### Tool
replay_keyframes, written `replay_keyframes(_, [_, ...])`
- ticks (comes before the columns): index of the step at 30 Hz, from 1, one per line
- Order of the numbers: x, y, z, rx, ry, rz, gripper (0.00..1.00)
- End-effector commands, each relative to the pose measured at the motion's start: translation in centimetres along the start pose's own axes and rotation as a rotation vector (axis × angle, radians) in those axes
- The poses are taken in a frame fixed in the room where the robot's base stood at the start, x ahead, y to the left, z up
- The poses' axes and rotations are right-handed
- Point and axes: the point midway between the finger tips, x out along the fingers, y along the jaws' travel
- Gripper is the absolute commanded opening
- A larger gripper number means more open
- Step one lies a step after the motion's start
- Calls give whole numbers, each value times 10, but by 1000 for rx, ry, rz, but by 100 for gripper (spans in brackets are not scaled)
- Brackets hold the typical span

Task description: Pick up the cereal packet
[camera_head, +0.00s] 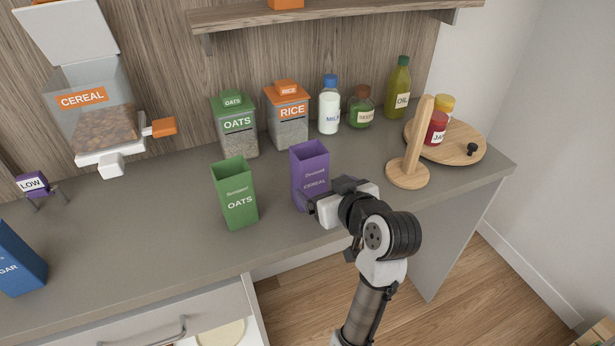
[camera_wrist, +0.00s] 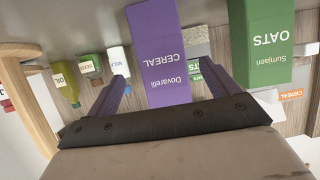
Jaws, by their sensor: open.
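The cereal packet (camera_head: 310,165) is a tall purple box labelled CEREAL. In the wrist view, turned upside down, the packet (camera_wrist: 160,55) lies ahead, between the lines of my two purple-grey fingers. The fingers (camera_wrist: 165,85) are spread apart, and the packet shows no clear contact with either of them.
A green oats packet (camera_head: 235,193) stands close left of the cereal packet. Oats (camera_head: 236,125) and rice (camera_head: 288,118) containers, a milk bottle (camera_head: 329,105) and jars stand behind. A wooden post stand (camera_head: 407,174) and turntable (camera_head: 470,154) are right.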

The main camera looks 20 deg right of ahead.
Motion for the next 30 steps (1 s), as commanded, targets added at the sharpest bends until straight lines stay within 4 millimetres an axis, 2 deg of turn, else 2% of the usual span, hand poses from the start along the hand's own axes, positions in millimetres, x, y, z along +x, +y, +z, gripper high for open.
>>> replay_keyframes(3, [18, -1, -1, 0, -1, -3, 87])
replay_keyframes(11, [38, -2, -1, 1, -1, -2, 87])
replay_keyframes(18, [73, -3, 2, 0, 0, -1, 87])
replay_keyframes(22, [81, -3, 2, -1, 2, 0, 87])
replay_keyframes(28, [81, -3, 3, -1, 2, 0, 87])
replay_keyframes(30, [81, -3, 3, -1, 2, 1, 78])
